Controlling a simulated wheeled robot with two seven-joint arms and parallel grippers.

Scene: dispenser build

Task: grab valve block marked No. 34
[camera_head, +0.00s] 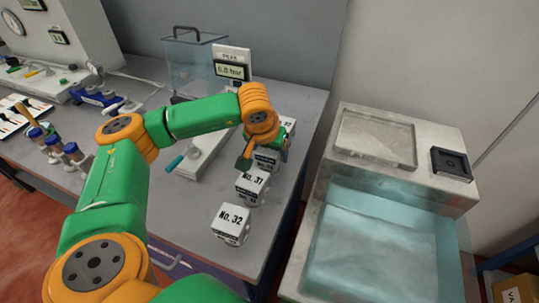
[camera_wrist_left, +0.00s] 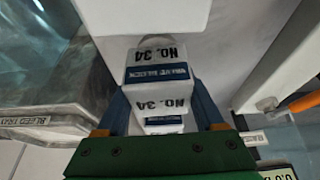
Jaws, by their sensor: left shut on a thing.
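The valve block marked No. 34 (camera_wrist_left: 158,75) is white with blue label strips and sits between the blue fingers of my left gripper (camera_wrist_left: 162,112) in the left wrist view. The number shows twice there, upside down. In the head view my left gripper (camera_head: 262,160) is over the row of blocks at the bench's right side, shut on the block, and its arm hides part of it. Blocks No. 31 (camera_head: 252,186) and No. 32 (camera_head: 231,224) stand nearer the front of the bench. My right gripper is not in view.
The grey bench (camera_head: 190,225) has free room left of the blocks. A gauge display (camera_head: 231,70) and a clear box (camera_head: 190,55) stand behind. A teal-handled tool (camera_head: 174,163) lies left of the gripper. A blue-tinted basin (camera_head: 385,250) is at right, across a gap.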

